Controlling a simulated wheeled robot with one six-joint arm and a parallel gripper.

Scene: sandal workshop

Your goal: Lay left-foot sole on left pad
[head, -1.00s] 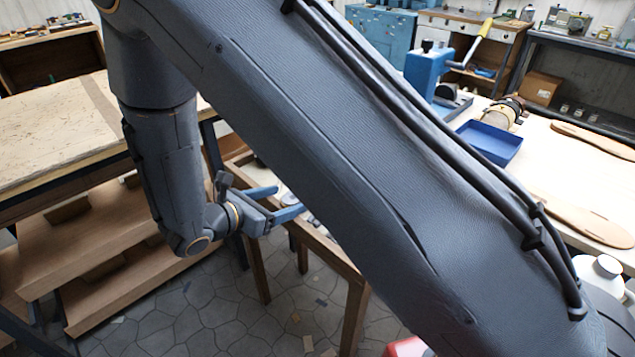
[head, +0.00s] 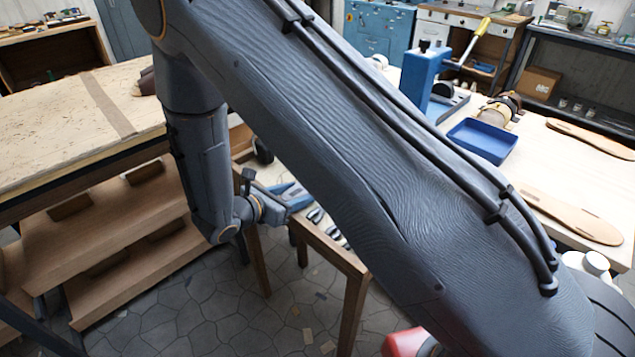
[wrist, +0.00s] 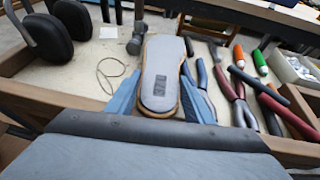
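A grey-topped sole with a brown rim and a small dark printed patch (wrist: 160,60) lies lengthwise between my two blue fingers in the wrist view. The fingers of my gripper (wrist: 160,92) press close along both its sides, and its near end reaches the palm. In the head view my gripper (head: 293,196) is over a wooden-framed table, partly behind my arm, and the sole cannot be made out there. Two tan sole shapes, a far one (head: 590,138) and a near one (head: 570,214), lie flat on the right bench. I cannot tell which object is the left pad.
The framed table (head: 335,255) under my gripper holds pliers (wrist: 205,85), other hand tools and black ear defenders (wrist: 48,38). A blue tray (head: 483,141) and a blue press (head: 424,80) stand on the right bench. A wooden-topped table (head: 70,120) stands at left.

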